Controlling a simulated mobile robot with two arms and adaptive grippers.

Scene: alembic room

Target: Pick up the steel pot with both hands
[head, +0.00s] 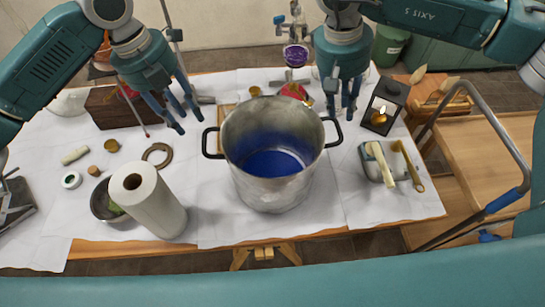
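The steel pot (270,190) stands upright on the white-covered table, open at the top, with a blue bottom visible inside. It has a dark handle on its left side (207,148) and another on its right side (336,127). My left gripper (188,122) is open and empty, up and to the left of the left handle, apart from it. My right gripper (341,113) points down with its fingers apart, close above the right handle in the picture. I cannot tell how much height separates it from the handle. Nothing shows between its fingers.
A paper towel roll (150,203) stands left of the pot beside a metal bowl (104,207). A container with brushes (378,163) and a black candle lantern (384,104) are to the right. A wooden box (118,108) sits behind left. The cloth in front of the pot is clear.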

